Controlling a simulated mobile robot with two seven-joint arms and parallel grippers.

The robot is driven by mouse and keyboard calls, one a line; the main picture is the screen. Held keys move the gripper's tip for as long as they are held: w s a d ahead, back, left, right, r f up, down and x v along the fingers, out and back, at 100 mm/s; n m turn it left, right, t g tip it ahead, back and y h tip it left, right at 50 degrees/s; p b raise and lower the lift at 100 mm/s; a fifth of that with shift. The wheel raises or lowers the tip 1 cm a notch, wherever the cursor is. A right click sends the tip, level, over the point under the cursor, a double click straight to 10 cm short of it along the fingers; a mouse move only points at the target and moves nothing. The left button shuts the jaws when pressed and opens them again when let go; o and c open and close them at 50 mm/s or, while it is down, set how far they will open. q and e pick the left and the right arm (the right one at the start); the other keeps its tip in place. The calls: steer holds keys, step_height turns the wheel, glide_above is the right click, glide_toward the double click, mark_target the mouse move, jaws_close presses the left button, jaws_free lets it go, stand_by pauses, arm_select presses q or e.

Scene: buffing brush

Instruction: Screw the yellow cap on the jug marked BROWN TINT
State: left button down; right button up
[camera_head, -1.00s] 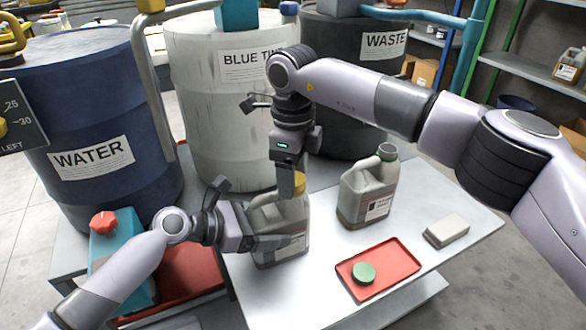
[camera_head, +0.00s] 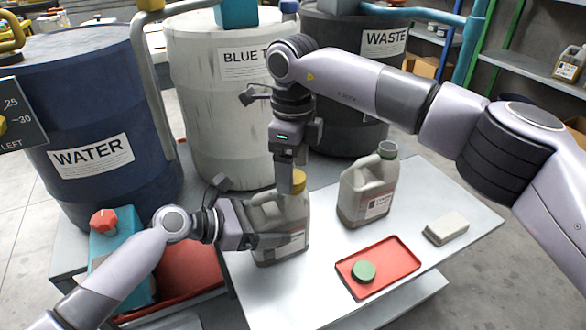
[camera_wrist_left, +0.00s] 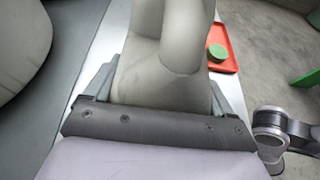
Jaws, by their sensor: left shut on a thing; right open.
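A grey jug (camera_head: 268,216) stands on the light table, with a label too small to read. My left gripper (camera_head: 280,241) is shut on its body from the left. The left wrist view shows the jug (camera_wrist_left: 150,75) between the fingers of that gripper (camera_wrist_left: 160,92). The yellow cap (camera_head: 299,179) is at the top of the jug, over its neck. Whether it is fully seated I cannot tell. My right gripper (camera_head: 290,186) points down at the cap, open, its fingers partly hiding it.
A second grey jug (camera_head: 366,193) stands to the right. A red tray (camera_head: 397,262) at the front holds a green cap (camera_head: 363,271). A pale block (camera_head: 446,229) lies on the right. Large drums marked WATER (camera_head: 90,115), BLUE TINT (camera_head: 215,125) and WASTE stand behind.

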step_height(320, 180, up, 11)
stand_by(0.3)
arm_select(q)
jaws_free()
steer(key=p+v, duration=0.2)
steer(key=v, duration=0.5)
steer(key=shift+p, duration=0.35)
arm_select(e)
steer(key=shift+r, duration=1.3)
arm_select(q)
steer(key=shift+a, duration=0.1)
